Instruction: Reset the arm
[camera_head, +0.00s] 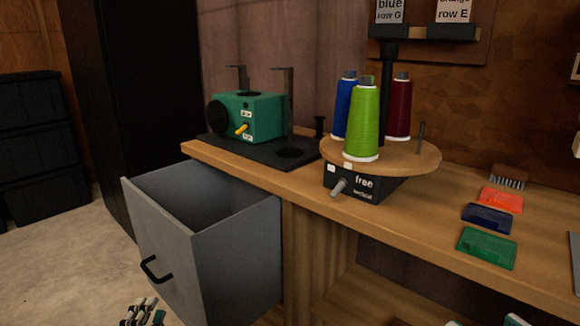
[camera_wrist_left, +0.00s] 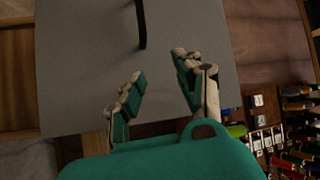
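My left gripper (camera_head: 143,312) shows at the bottom edge of the head view, low in front of the open grey drawer (camera_head: 165,250). In the left wrist view its two fingers (camera_wrist_left: 158,68) are apart with nothing between them. Beyond them is the grey drawer front (camera_wrist_left: 85,70) with its black handle (camera_wrist_left: 141,22); the fingers look clear of the handle. Small pale and green tips at the bottom right of the head view look like parts of my right gripper (camera_head: 484,321). Most of it is cut off, so its opening cannot be told.
The wooden bench (camera_head: 420,215) carries a green machine (camera_head: 250,118), a round spool stand (camera_head: 405,157) with blue, green and dark red thread cones, several colored cards and a brush (camera_head: 510,177). The drawer juts out from under the bench. Floor (camera_head: 60,260) is clear at left, before black bins (camera_head: 35,140).

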